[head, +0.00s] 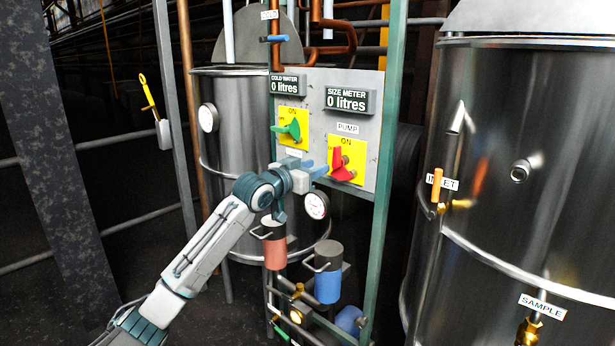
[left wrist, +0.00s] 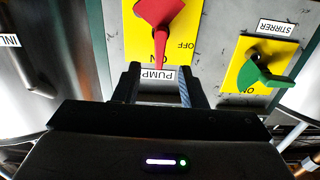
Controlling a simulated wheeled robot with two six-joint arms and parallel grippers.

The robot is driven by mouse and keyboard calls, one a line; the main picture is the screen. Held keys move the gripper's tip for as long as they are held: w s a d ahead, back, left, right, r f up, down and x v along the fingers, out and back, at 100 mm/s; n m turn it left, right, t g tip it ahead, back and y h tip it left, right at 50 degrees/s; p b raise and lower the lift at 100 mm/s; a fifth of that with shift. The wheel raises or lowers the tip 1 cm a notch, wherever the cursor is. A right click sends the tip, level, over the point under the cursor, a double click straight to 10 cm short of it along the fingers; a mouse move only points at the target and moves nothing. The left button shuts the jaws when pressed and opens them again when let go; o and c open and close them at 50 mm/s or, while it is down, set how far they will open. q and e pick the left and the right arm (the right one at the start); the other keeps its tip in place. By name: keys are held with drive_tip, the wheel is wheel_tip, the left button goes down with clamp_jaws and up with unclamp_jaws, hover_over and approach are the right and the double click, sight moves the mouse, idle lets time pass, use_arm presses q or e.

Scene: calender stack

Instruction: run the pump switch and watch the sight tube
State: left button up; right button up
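The red pump switch (head: 340,165) sits on a yellow plate on the grey panel (head: 312,180), under the PUMP label (head: 347,128). In the left wrist view, which is upside down, the red switch (left wrist: 160,22) points its narrow end toward my fingers. My left gripper (head: 316,167) is just left of the switch in the head view. In the left wrist view the left gripper (left wrist: 158,74) has its fingers apart, with the PUMP label and the handle's tip seen between them. I cannot tell whether they touch. My right gripper is out of view. I cannot make out a sight tube.
A green switch (head: 290,130) is up and left of the red one. The size meter (head: 349,100) and cold water display (head: 287,84) both read 0 litres. Steel tanks stand on both sides.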

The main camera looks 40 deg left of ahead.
use_arm(q)
drive_tip(key=shift+s, duration=1.15)
idle(3.0)
drive_tip(key=shift+a, duration=0.1)
idle(1.3)
idle(0.4)
idle(1.0)
idle(0.4)
idle(0.6)
